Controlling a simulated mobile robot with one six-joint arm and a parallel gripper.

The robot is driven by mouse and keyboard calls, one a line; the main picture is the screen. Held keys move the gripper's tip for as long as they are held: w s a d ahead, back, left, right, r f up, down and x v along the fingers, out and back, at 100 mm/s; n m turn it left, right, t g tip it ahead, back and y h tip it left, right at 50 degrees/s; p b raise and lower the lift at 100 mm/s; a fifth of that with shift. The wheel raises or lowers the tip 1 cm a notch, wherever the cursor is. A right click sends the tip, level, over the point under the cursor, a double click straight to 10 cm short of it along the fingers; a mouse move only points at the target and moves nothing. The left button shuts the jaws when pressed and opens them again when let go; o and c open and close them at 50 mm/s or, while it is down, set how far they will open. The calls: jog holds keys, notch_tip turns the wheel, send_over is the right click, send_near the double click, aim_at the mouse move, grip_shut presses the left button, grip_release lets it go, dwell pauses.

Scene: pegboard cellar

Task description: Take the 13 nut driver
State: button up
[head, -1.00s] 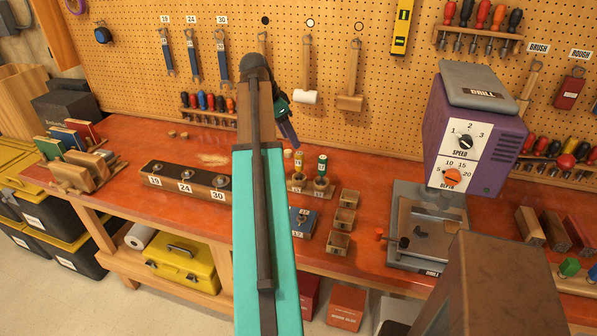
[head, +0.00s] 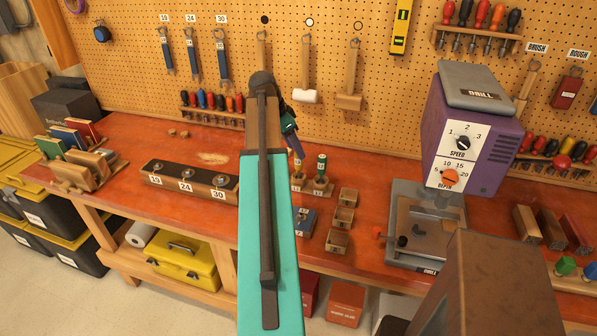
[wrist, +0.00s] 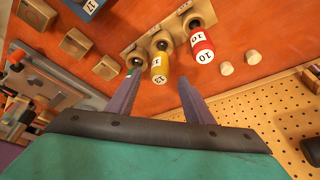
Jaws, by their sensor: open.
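The 13 nut driver (wrist: 159,66) has a yellow handle with a white 13 label and stands in a wooden stand (wrist: 133,52). In the wrist view my gripper (wrist: 160,80) is open, with one finger on each side of the yellow handle; I cannot tell if either touches it. A red driver marked 10 (wrist: 202,46) stands to its right, close to the right finger. A green-handled driver (head: 321,163) stands on the other side, partly hidden by the left finger in the wrist view. In the head view my gripper (head: 294,150) largely hides the yellow driver.
Small wooden boxes (head: 344,218) and a blue block (head: 303,222) lie near the stand. A block of sockets marked 19, 24 and 30 (head: 188,184) is to the left. The purple drill press (head: 477,140) stands to the right. The pegboard (head: 340,60) rises behind.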

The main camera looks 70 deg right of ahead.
aim_at(299, 168)
jog(key=shift+f, duration=0.15)
jog(key=shift+p+x, duration=1.3)
jog(key=shift+x, duration=1.15)
grip_shut()
